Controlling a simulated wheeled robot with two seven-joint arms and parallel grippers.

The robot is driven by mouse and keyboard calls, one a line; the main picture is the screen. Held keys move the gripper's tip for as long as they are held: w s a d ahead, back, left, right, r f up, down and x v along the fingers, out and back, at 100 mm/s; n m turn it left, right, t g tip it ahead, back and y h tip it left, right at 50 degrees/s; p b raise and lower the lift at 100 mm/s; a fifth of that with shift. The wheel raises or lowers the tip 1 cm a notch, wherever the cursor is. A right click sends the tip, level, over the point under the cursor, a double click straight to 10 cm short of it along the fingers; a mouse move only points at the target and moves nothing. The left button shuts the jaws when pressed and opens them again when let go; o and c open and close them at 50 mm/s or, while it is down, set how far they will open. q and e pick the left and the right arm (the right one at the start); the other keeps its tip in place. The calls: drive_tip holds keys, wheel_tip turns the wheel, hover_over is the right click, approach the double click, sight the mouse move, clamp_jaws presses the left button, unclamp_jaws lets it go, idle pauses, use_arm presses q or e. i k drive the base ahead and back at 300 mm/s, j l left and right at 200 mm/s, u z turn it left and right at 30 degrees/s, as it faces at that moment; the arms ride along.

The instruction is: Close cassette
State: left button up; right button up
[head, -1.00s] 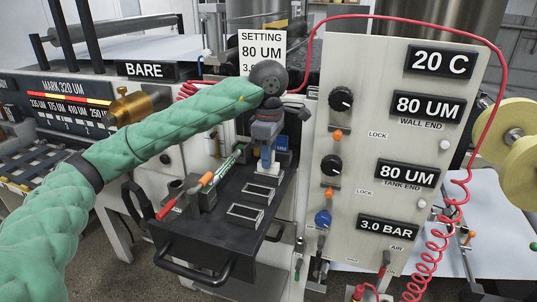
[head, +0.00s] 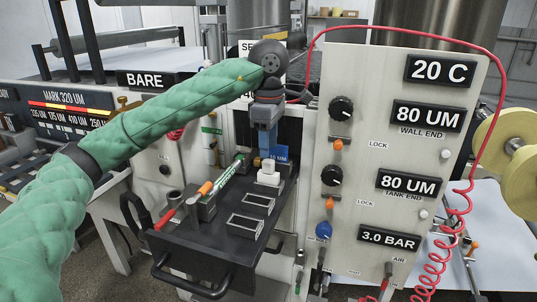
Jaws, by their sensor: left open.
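The black cassette (head: 205,252) stands pulled out of the machine like a drawer, with a bar handle (head: 190,283) at its front. On its top are framed slots (head: 245,224), a small white block (head: 269,173), a blue block marked 10 MM (head: 281,154) and several tools, including one with an orange part (head: 205,188). My left gripper (head: 266,154) points down just above the white block at the back of the cassette. It is open; its fingertips are small and partly hidden in this view. My right gripper is out of view.
The tall control panel (head: 400,160) with dials and readouts stands close right of the cassette. A red coiled hose (head: 437,255) hangs at its right. The machine with the BARE sign (head: 147,79) stands at the back left. The floor in front of the cassette is clear.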

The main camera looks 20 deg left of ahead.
sight(223, 243)
drive_tip(key=k, duration=1)
